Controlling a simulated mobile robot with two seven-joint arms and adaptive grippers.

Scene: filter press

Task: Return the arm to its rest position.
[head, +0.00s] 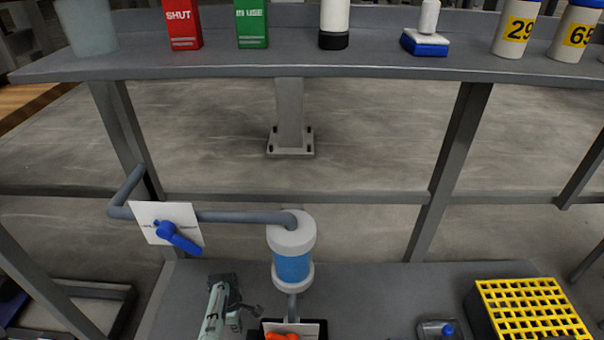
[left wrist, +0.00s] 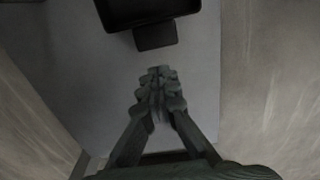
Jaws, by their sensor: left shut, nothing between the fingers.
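My left gripper (head: 254,308) shows at the bottom of the head view, left of the blue and white filter cylinder (head: 292,262). In the left wrist view its fingers (left wrist: 158,78) are together with nothing between them, above the grey bench surface (left wrist: 85,75). A black tray (left wrist: 125,12) lies beyond the fingertips, apart from them. My right gripper is in neither view.
A pipe with a blue-handled valve (head: 178,236) runs to the filter. An orange handle (head: 282,336) shows below it. A yellow rack (head: 530,310) stands at right. An upper shelf (head: 380,66) holds red and green boxes and bottles. Bench between filter and rack is mostly clear.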

